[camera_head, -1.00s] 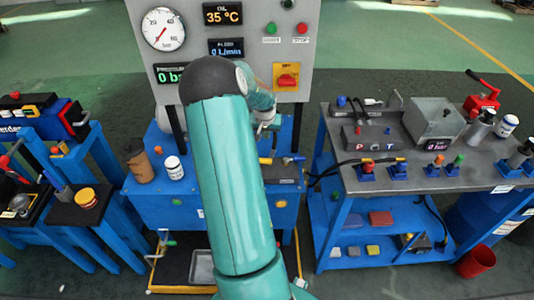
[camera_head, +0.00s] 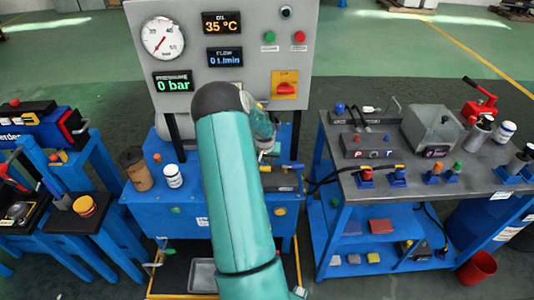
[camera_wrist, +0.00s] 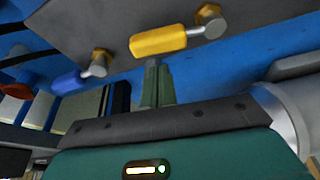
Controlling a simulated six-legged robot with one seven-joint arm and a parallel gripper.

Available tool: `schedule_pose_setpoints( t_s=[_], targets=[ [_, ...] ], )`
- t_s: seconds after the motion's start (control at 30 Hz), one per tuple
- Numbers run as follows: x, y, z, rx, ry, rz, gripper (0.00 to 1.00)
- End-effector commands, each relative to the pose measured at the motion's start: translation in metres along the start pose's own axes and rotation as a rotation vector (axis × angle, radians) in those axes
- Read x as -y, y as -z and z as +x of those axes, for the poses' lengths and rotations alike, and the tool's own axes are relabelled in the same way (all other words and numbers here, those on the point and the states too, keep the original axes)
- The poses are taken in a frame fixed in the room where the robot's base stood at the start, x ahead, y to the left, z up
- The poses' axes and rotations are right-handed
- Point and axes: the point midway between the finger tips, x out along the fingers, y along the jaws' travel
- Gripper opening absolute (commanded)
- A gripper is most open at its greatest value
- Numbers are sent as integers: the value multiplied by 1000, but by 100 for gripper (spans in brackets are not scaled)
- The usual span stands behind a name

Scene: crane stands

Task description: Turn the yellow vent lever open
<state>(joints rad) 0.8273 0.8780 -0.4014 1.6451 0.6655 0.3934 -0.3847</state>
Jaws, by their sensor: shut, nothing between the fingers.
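The yellow vent lever (camera_wrist: 160,40) shows in the wrist view as a yellow grip on a metal stem, reaching left from a brass fitting (camera_wrist: 207,13) on a dark block. In the head view the yellow lever (camera_head: 266,169) is a small yellow spot beside my arm. My gripper (camera_wrist: 154,72) has its green fingers together and empty, with the tips right at the near edge of the yellow grip. I cannot tell whether they touch. In the head view my arm hides most of the hand.
A blue lever (camera_wrist: 70,82) with its own brass fitting sits left of the yellow one in the wrist view. The gauge panel (camera_head: 220,120) stands behind my arm. A brown bottle (camera_head: 137,170) and white jar (camera_head: 173,176) stand left on the blue stand. A tool bench (camera_head: 420,160) is at right.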

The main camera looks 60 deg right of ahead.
Motion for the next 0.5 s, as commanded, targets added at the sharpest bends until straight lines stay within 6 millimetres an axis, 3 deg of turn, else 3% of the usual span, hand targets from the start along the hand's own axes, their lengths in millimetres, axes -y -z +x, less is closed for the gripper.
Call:
schedule_pose_setpoints(
  t_s=[0.17,0.5],
  targets=[
    [0,-11,-4,0,0,1,0],
    [0,-12,-4,0,0,0,0]
  ],
)
